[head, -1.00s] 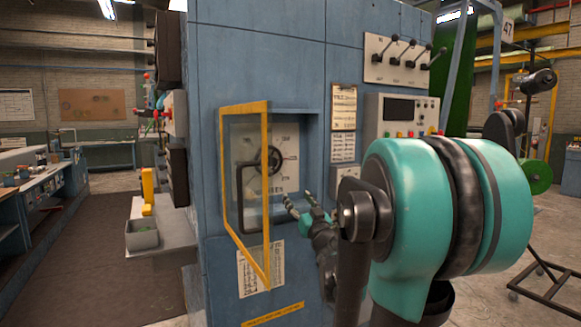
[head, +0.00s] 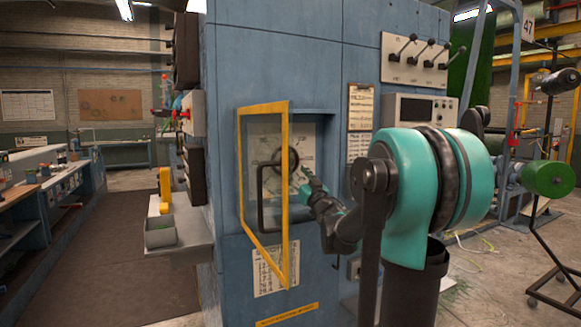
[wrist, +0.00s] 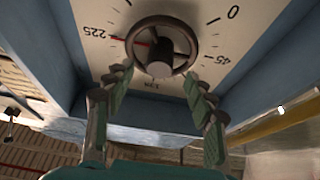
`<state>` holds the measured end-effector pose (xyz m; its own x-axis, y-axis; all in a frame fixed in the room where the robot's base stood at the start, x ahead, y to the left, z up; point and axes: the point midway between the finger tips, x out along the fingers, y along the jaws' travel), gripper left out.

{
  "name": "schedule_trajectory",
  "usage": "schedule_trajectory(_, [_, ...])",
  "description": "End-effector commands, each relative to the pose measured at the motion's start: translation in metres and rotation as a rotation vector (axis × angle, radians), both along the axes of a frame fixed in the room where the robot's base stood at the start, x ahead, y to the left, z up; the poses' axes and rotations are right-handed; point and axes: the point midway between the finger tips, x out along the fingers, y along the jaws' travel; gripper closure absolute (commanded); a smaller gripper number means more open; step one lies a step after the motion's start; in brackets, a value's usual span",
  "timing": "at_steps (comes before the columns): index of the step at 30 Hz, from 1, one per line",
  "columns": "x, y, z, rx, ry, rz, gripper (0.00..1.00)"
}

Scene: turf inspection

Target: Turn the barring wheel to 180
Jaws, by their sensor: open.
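The barring wheel (head: 287,160) is a dark round handwheel on a pale dial plate inside a recess in the blue cabinet. In the wrist view the wheel (wrist: 161,48) lies just beyond my fingertips. A red mark at its left side points toward the printed 225 on the dial plate (wrist: 205,35); 0 and 45 show at the right. My gripper (wrist: 162,88) is open and empty, its fingers spread either side below the wheel, apparently without touching it. In the head view my gripper (head: 307,181) reaches into the recess from the right.
A yellow-framed clear door (head: 241,190) with a dark handle stands open at the recess's left. The recess walls (wrist: 72,45) are close around my fingers. Levers (head: 412,60) and a control box (head: 420,108) are at the upper right. A grey shelf (head: 185,245) juts out left.

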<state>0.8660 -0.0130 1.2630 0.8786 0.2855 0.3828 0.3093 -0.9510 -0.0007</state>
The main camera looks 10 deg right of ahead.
Motion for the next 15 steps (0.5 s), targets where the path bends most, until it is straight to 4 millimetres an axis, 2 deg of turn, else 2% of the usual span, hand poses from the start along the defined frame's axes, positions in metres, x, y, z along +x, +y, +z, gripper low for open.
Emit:
schedule_trajectory(1, [0.009, 0.003, 0.004, 0.0, 0.0, 0.001, 0.45])
schedule_trajectory(6, [0.03, 0.01, 0.013, 0.0, 0.0, 0.001, 0.45])
schedule_trajectory(15, [0.042, 0.014, 0.018, -0.001, 0.0, 0.0, 0.45])
